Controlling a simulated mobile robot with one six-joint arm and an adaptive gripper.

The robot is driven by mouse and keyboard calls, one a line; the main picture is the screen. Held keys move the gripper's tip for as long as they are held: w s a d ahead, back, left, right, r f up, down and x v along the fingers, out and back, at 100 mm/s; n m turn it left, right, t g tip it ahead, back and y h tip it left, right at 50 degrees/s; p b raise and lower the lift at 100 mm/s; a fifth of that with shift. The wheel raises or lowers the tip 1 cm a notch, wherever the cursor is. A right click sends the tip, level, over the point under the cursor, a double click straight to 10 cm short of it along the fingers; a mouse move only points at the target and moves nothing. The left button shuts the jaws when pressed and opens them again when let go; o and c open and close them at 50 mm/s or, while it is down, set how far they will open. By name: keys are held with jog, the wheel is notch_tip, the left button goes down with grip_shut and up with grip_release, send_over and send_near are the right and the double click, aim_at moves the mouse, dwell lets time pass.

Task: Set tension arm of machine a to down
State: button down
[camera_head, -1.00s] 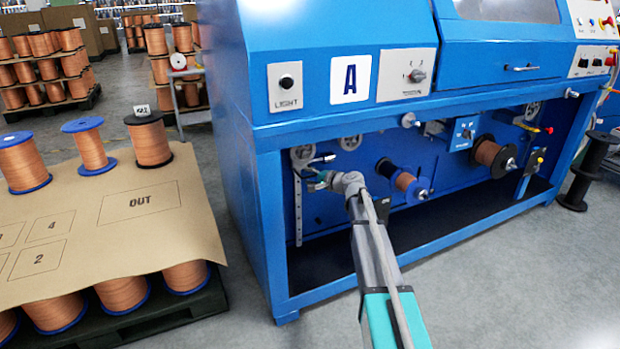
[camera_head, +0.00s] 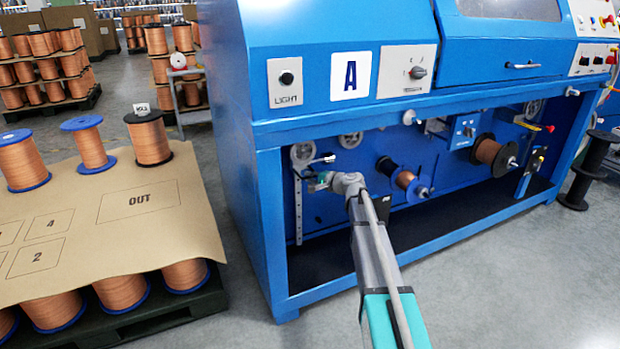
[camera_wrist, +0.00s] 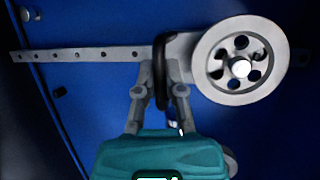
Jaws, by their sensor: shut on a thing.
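Machine A (camera_head: 350,77) is the blue cabinet with the white "A" plate. In its lower left bay a grey pulley wheel (camera_head: 302,155) sits above a perforated vertical rail (camera_head: 298,212). In the wrist view the pulley wheel (camera_wrist: 239,60) is at the right and the rail (camera_wrist: 90,54) runs sideways. My gripper (camera_head: 318,182) is in the bay, just below the pulley. In the wrist view my gripper (camera_wrist: 161,85) has its fingers closed around a dark bar, seemingly part of the tension arm (camera_wrist: 162,66). The arm's pivot and exact angle cannot be told.
A blue-flanged spool (camera_head: 405,182) and a larger copper spool (camera_head: 488,151) are mounted to the right in the bay. The cabinet's lower frame beam (camera_head: 400,254) crosses below my arm. A pallet with an "OUT" sheet (camera_head: 140,203) stands at the left. Grey floor is clear in front.

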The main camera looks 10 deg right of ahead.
notch_tip(320, 180, down, 11)
jog(key=b, duration=1)
jog(key=shift+w, duration=0.1)
jog(key=c, duration=0.7)
grip_release()
jog(key=shift+s+d, duration=0.15)
jog(key=shift+s, duration=0.05)
jog(key=f+v, duration=0.1)
jog(key=v, duration=0.7)
jog(key=f+v, duration=0.1)
jog(key=v, duration=0.3)
jog(key=shift+s+d+f, duration=0.25)
jog(key=shift+s+d, duration=0.1)
jog(key=shift+s, duration=0.1)
